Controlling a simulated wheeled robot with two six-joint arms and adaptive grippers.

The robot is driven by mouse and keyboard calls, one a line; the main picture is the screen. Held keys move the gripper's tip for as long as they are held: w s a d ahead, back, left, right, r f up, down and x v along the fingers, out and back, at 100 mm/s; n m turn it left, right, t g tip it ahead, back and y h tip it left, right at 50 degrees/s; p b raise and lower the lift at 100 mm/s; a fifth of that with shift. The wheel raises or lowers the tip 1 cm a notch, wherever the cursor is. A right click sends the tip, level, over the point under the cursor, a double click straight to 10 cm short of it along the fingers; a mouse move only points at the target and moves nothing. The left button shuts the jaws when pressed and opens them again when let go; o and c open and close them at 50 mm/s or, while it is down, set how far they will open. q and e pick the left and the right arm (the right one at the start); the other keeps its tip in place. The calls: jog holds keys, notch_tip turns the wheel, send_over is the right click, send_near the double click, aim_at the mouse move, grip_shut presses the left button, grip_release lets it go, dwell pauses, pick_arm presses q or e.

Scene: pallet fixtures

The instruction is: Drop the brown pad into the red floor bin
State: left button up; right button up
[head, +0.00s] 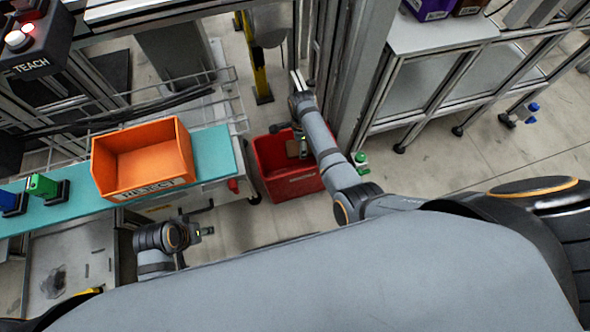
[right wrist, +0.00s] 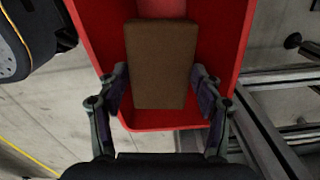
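The brown pad (right wrist: 160,65) is a flat rectangular block. In the right wrist view it lies between the fingertips of my right gripper (right wrist: 160,88), which appear to touch its two sides. The red floor bin (head: 276,168) stands on the floor in the middle of the head view. The pad also shows there as a small brown patch (head: 293,148) over the bin's opening. In the right wrist view the bin's red wall (right wrist: 230,40) surrounds the pad; the gap below the pad is hard to judge. My left gripper (head: 205,231) is low at the left; its fingers are too small to read.
An orange bin (head: 145,160) sits on the teal shelf (head: 218,150) left of the red bin. Green (head: 42,186) and blue (head: 10,201) items stand on that shelf. Metal frame posts rise behind the red bin.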

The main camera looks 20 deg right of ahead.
jog(key=o, duration=0.5)
jog(key=shift+c, duration=0.2)
notch_tip(320, 180, up, 8)
jog(key=shift+f, duration=0.25)
dwell(0.3)
